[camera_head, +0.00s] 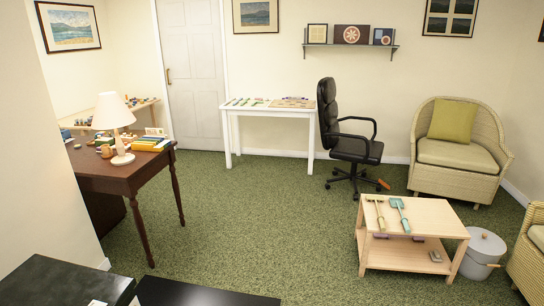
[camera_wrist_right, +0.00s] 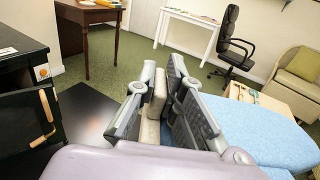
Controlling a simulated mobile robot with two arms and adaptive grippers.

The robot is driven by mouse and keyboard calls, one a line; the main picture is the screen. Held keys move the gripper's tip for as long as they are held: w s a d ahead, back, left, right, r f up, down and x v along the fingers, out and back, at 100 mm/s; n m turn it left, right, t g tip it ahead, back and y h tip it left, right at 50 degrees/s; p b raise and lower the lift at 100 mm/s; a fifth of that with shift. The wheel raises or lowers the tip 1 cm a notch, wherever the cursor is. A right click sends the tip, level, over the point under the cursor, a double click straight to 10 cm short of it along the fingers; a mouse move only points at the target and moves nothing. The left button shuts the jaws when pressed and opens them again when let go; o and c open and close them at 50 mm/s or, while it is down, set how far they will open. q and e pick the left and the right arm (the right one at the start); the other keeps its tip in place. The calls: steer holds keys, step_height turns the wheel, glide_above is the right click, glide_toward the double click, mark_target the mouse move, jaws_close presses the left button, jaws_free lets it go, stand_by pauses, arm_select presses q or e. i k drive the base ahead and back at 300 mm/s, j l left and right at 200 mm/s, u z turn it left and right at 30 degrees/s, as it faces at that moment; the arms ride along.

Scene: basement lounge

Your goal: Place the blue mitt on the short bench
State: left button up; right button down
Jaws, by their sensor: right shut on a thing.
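My right gripper (camera_wrist_right: 165,85) shows in the right wrist view, its two dark fingers closed around a thin, pale grey-beige thing (camera_wrist_right: 155,100). Only an edge of this thing shows, and I cannot tell from it whether it is the blue mitt. A wide light blue surface (camera_wrist_right: 275,135) with a rounded outline lies to the right of the fingers; I cannot tell what it belongs to. A low black flat surface (camera_head: 190,293), perhaps the short bench, shows at the bottom of the head view and also left of the fingers in the wrist view (camera_wrist_right: 88,115). My left gripper is not in view.
A black cabinet (camera_head: 60,285) stands beside the low black surface. A brown desk (camera_head: 125,177) with a lamp is at left. A wooden low table (camera_head: 435,215) holds two tools at right. An office chair (camera_head: 350,140) and white table (camera_head: 270,110) stand behind open green carpet.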

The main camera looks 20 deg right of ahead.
mark_target(437, 215)
steer(key=i+l+z, duration=0.7)
steer(key=z, duration=0.25)
steer(key=i+z, duration=0.45)
steer(key=i+l, duration=0.1)
steer(key=i, duration=0.8)
steer(key=i+l+u, duration=0.15)
steer(key=i, duration=0.75)
